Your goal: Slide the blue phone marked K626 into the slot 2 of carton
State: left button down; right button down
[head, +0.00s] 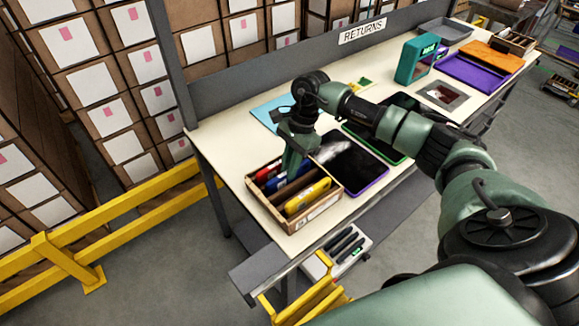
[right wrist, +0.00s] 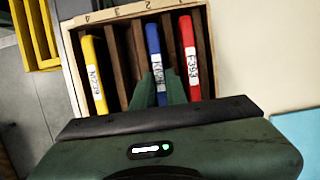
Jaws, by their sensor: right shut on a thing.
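The open wooden carton (head: 322,207) sits at the table's near left corner; its rim, numbered 4 to 1 from left to right, shows in the right wrist view (right wrist: 72,62). My right gripper (right wrist: 160,92) points down over it, shut on the blue phone (right wrist: 153,45), whose label is partly hidden by a finger. The blue phone lines up with slot 2, between two dividers, its top end level with its neighbours'; its depth is hard to tell. A yellow phone (right wrist: 94,75) is in slot 4 and a red phone (right wrist: 188,55) in slot 1. Slot 3 looks empty.
A dark purple-edged tray (head: 355,165) lies right of the carton, with a green-edged one (head: 385,150) behind. A light blue sheet (head: 268,112) lies behind the carton. Yellow rails (head: 130,195) stand left.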

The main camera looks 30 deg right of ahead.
jog(key=c, duration=1.3)
grip_release()
jog(key=shift+c, duration=0.2)
jog(key=b+v, duration=0.2)
jog(key=v, duration=0.5)
jog(key=shift+d+r, duration=0.1)
jog(key=shift+r, duration=0.3)
jog(key=shift+r, duration=0.1)
notch_tip(320, 180, up, 7)
jog(key=p, duration=0.4)
